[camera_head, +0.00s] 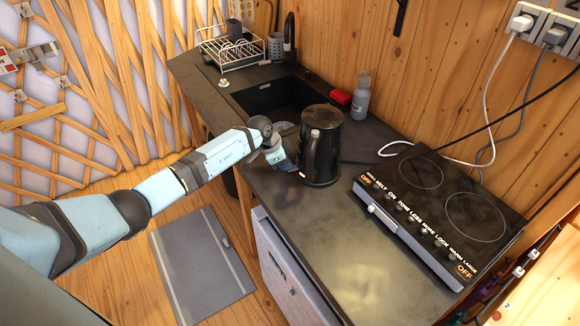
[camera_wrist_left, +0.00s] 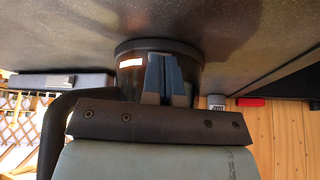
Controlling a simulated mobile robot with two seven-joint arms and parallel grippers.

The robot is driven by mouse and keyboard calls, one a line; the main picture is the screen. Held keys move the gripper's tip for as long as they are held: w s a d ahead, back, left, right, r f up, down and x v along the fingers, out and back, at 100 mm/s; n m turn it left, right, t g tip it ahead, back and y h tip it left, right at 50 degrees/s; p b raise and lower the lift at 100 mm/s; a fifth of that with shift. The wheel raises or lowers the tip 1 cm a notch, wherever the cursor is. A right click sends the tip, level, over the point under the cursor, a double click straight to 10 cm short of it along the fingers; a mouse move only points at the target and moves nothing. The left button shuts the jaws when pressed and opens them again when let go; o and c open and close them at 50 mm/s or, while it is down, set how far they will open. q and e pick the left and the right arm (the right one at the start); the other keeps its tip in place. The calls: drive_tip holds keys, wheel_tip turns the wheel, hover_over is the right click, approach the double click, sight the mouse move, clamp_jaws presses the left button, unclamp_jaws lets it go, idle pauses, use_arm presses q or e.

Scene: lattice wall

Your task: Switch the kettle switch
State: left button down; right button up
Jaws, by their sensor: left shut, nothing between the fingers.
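The black kettle (camera_head: 325,152) stands upright on the dark countertop, between the sink and the cooktop, with its handle on the side towards my left arm. My left gripper (camera_head: 290,165) is low beside the kettle's handle side, close to its base. In the left wrist view, the shut, empty fingers (camera_wrist_left: 166,78) point at the lower part of the kettle (camera_wrist_left: 192,52). A pale label shows on the kettle beside the fingers there. The switch cannot be made out clearly, and I cannot tell whether the fingers touch the kettle. My right gripper is not in view.
The black cooktop (camera_head: 440,205) lies right of the kettle. The sink (camera_head: 265,97), a grey bottle (camera_head: 361,97) and a red item (camera_head: 340,97) are behind it. A dish rack (camera_head: 232,50) stands at the far end. The counter (camera_head: 330,225) in front is clear.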

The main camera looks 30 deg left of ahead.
use_arm(q)
drive_tip(key=shift+s+a+r+p, duration=0.8)
drive_tip(key=shift+a+p, duration=0.2)
drive_tip(key=shift+p, duration=0.75)
drive_tip(key=shift+s+a, duration=0.15)
drive_tip(key=shift+a, duration=0.1)
drive_tip(key=shift+f, duration=0.2)
drive_tip(key=shift+d, duration=0.1)
drive_tip(key=shift+r, duration=0.1)
drive_tip(key=b+v, duration=0.2)
drive_tip(key=v, duration=1.1)
drive_tip(key=shift+r, duration=0.3)
